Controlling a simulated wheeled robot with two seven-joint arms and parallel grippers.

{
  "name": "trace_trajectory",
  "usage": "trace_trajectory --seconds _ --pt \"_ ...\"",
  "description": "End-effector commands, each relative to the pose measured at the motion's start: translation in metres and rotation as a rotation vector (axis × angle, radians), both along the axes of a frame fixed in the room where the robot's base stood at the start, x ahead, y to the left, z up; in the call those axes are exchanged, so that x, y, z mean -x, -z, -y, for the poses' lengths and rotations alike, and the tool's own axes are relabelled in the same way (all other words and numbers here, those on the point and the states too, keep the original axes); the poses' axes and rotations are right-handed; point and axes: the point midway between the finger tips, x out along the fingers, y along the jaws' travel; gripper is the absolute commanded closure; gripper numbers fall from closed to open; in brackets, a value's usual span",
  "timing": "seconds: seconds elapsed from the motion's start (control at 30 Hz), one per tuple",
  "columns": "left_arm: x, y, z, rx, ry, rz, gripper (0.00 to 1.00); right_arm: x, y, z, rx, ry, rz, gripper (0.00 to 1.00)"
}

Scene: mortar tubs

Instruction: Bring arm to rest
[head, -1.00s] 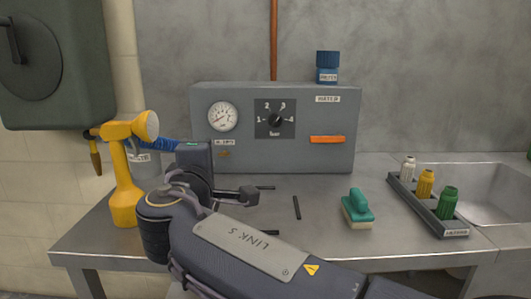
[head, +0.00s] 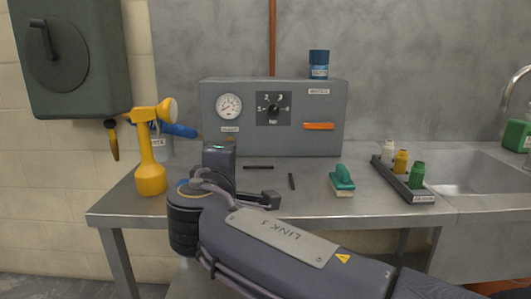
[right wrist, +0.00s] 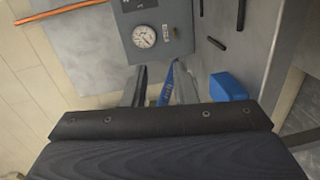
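My right arm (head: 300,245) reaches in from the lower right of the head view, bent, in front of the bench. Its wrist end, with a small green light, is near the bench's front left. The fingers of my right gripper cannot be made out there. In the right wrist view my right gripper (right wrist: 160,85) shows two grey fingers apart. A narrow blue strip shows in the gap, and I see no sign of it being gripped. My left arm and gripper are not in view.
The metal bench (head: 240,198) holds a yellow sprayer (head: 151,165), a grey gauge panel (head: 215,100), a teal brush (head: 342,180), thin black rods (head: 291,181) and a rack (head: 403,180) of small bottles. A sink (head: 470,170) is at the right. Floor shows at lower left.

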Motion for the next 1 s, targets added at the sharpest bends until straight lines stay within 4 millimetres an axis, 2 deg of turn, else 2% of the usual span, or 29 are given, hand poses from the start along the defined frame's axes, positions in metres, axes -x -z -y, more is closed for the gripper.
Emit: trace_trajectory --seconds 0.27,0.47,0.57,0.6,0.7,0.8,0.9,1.0 --pt "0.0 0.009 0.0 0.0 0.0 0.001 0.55 -0.01 0.038 0.06 -0.101 0.07 -0.135 0.75" --pt "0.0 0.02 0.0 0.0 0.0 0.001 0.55 -0.006 0.089 0.132 -0.242 0.16 -0.298 0.75" --pt "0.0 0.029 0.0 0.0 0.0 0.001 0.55 0.009 0.129 0.181 -0.363 0.23 -0.415 0.75" --pt "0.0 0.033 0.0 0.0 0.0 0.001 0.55 0.019 0.149 0.203 -0.424 0.265 -0.469 0.75" --pt "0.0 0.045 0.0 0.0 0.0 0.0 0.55 0.056 0.198 0.251 -0.598 0.354 -0.603 0.75" --pt "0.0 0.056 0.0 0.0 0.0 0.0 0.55 0.103 0.246 0.286 -0.794 0.444 -0.721 0.75" --pt "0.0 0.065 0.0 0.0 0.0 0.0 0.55 0.15 0.285 0.303 -0.979 0.52 -0.809 0.75" --pt "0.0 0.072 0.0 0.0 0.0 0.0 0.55 0.187 0.312 0.307 -1.131 0.578 -0.864 0.75"
